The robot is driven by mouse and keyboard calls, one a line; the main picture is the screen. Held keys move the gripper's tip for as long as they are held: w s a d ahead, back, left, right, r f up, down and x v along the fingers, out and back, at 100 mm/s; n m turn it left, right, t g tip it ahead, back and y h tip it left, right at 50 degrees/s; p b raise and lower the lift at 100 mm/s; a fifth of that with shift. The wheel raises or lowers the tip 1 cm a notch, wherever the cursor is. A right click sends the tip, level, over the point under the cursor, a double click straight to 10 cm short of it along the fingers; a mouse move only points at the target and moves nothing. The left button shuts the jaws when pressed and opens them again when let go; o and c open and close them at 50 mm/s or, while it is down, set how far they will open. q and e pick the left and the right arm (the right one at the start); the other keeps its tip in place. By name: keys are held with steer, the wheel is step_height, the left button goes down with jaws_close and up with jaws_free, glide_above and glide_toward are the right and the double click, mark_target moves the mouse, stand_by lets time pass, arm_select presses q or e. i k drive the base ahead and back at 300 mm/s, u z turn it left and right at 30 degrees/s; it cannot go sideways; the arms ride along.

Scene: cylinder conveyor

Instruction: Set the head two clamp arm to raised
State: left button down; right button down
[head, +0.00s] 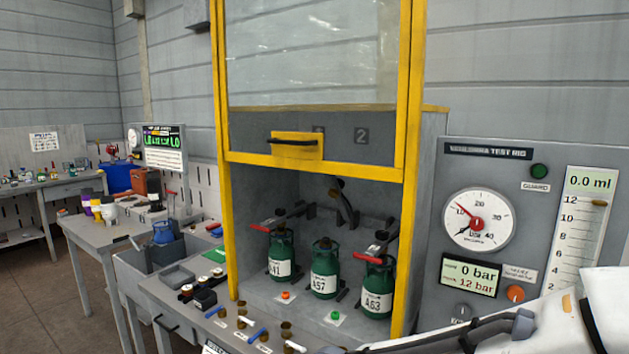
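Inside the yellow-framed cabinet, three green cylinders stand upright: the left one (281,257), the middle one, labelled A57 (323,270), and the right one (377,288). A left clamp arm with a red handle (270,224) lies low across the left cylinder's top. A right clamp arm with a red handle (371,258) lies low at the right cylinder's top. A dark middle clamp arm (345,203) stands steeply up behind the middle cylinder, clear of its top. Neither gripper's fingertips show.
The yellow-handled guard (297,144) is up, leaving the cabinet front open. A test panel with a dial (478,222) stands at right, reading 0 bar. Fittings and blue-handled tools (258,333) lie on the front bench. My white arm covers the lower right.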

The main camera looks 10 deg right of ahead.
mark_target(335, 191)
steer(key=u, duration=0.4)
steer(key=i, duration=1.4)
steer(key=z, duration=0.8)
